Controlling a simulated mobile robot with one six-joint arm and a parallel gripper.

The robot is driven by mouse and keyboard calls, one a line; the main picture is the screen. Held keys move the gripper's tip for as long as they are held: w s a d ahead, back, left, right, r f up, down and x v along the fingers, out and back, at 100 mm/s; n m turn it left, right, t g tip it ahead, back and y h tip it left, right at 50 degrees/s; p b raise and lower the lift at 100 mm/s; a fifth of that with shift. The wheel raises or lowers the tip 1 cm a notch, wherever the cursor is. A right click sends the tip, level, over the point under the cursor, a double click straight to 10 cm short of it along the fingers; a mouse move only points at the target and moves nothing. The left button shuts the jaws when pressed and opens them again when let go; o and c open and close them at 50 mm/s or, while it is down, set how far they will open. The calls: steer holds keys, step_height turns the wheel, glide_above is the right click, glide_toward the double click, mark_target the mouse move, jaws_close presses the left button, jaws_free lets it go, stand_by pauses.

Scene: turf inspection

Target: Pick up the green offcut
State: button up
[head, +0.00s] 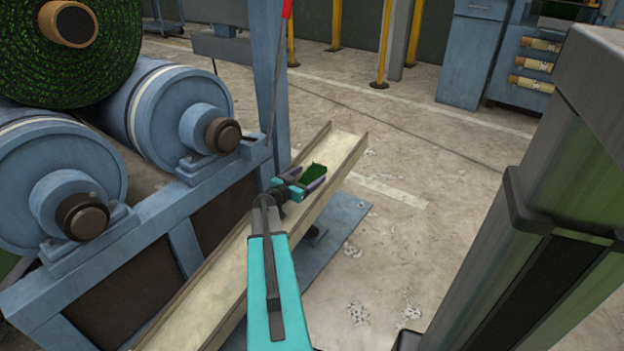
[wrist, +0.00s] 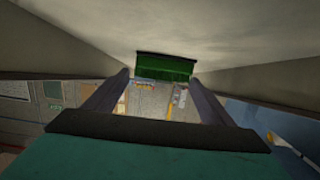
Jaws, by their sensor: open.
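The green offcut (head: 313,173) is a small dark green piece of turf in the shallow beige trough. In the wrist view the green offcut (wrist: 165,67) lies just ahead of the fingertips, across the space between them. My gripper (head: 303,182) is low over the trough, with its jaws spread on either side of the offcut. In the wrist view my gripper (wrist: 160,76) shows both dark fingers apart, with a gap beside the offcut. I cannot tell how far the fingers reach down around it.
The beige trough (head: 337,140) has raised side walls close to my gripper. Blue rollers (head: 170,110) and a large green turf roll (head: 110,60) stand at the left on a blue frame. A blue cabinet (head: 470,55) stands behind.

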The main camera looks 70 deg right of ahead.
mark_target(312, 173)
steer(key=shift+b+x, duration=0.55)
steer(key=shift+x, duration=0.95)
steer(key=shift+c, duration=0.6)
steer(key=c, duration=1)
